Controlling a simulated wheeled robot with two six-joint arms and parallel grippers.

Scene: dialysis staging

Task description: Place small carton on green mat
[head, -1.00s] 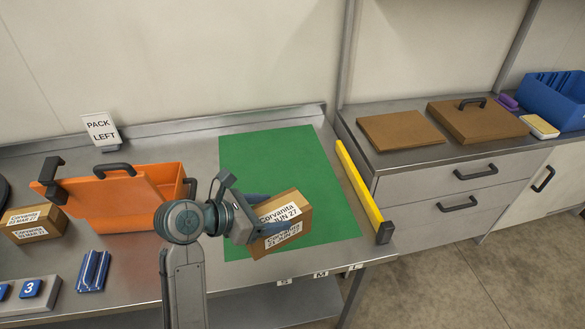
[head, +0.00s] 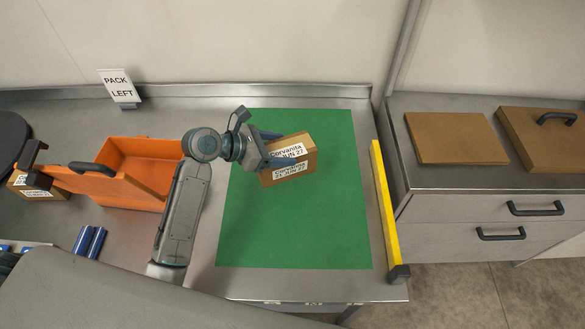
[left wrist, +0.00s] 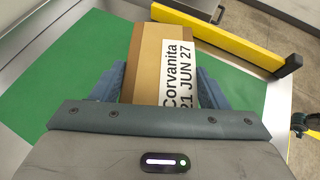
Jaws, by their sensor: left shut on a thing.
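The small carton (head: 289,160) is a brown box with white labels reading "Corvanita 21 JUN 27". My left gripper (head: 275,150) is shut on it, with one finger on each side, as the left wrist view also shows on the carton (left wrist: 158,65). In the head view the carton appears over the upper middle of the green mat (head: 300,235). I cannot tell whether its underside touches the mat. The mat lies flat on the steel counter and is otherwise bare.
A yellow bar (head: 385,210) runs along the counter's right edge. An orange bin (head: 140,165) stands left of the mat, with another labelled carton (head: 40,190) beyond it. A "PACK LEFT" sign (head: 119,88) stands at the back. Brown boards lie on the right cabinet (head: 463,137).

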